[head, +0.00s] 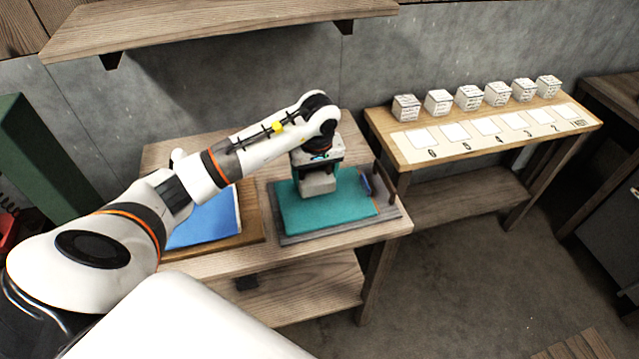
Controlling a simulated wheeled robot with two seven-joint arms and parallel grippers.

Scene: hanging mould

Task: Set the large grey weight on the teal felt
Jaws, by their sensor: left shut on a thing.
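The teal felt (300,222) lies on a grey board (388,212) on the wooden table in the middle of the view. My left gripper (318,172) points down over the felt's back part and is shut on the large grey weight (318,187). The weight's lower part shows below the jaws, with felt around it in the picture. I cannot tell whether its underside touches the felt or hangs a little above it. The gripper body hides its top. My right gripper is not in view.
A blue sheet (208,222) on a wooden board lies left of the felt, partly behind my left arm. A small blue object (366,185) is at the felt's right edge. Several white cubes (470,97) stand on a numbered side table (480,150). A wooden shelf (220,25) hangs above.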

